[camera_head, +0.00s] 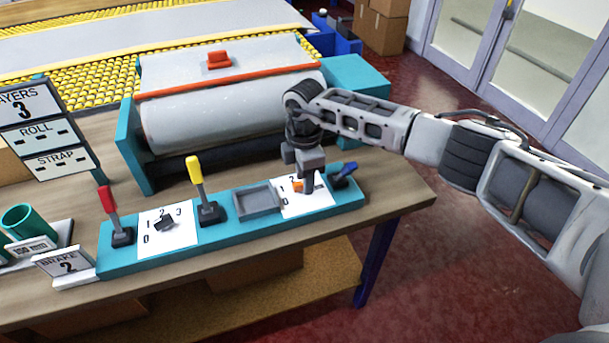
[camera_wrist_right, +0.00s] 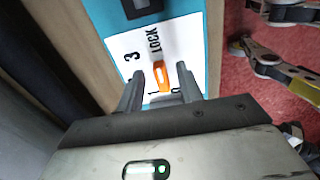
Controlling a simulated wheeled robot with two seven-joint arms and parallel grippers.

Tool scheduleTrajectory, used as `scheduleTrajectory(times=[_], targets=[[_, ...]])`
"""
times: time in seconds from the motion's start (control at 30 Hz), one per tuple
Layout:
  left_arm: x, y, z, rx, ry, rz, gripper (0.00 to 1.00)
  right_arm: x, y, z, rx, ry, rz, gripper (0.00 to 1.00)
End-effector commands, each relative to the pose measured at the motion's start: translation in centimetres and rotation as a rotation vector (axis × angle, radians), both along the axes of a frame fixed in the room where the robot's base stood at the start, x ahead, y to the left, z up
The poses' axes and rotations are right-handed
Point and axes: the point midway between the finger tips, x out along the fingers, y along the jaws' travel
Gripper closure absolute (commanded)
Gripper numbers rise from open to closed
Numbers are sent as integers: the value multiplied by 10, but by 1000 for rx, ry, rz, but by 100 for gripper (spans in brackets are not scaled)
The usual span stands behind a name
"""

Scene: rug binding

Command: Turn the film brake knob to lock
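The film brake knob is orange (camera_head: 297,186) and sits on a white dial plate (camera_head: 318,200) at the right part of the teal control panel. The right wrist view shows the orange knob (camera_wrist_right: 161,78) on the plate with the marks "3", "LOCK", "1" and one partly hidden. I cannot tell for sure which mark it points at. My right gripper (camera_head: 308,184) reaches down over the plate. In the wrist view, its fingers (camera_wrist_right: 160,82) are apart, one on each side of the knob, with gaps visible. My left gripper is out of view.
The teal panel (camera_head: 112,262) also bears a red lever (camera_head: 108,199), a black knob (camera_head: 163,223), a yellow lever (camera_head: 196,170), a grey tray (camera_head: 259,203) and a blue lever (camera_head: 345,173) close to my right gripper. A card (camera_head: 66,263) reads "BRAKE 2". A large roller (camera_head: 215,112) stands behind.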

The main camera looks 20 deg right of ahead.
Motion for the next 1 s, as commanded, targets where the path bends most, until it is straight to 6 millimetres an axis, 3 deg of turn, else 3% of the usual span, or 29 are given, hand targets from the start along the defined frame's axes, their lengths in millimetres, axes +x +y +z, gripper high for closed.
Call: scheduleTrajectory(times=[0.27, 0.7, 1.0], targets=[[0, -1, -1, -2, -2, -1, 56, 0, 0, 16, 1, -2, 3, 64], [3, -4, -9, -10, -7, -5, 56, 1, 0, 117, 1, -5, 1, 64], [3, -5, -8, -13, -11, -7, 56, 0, 0, 156, 1, -1, -1, 64]])
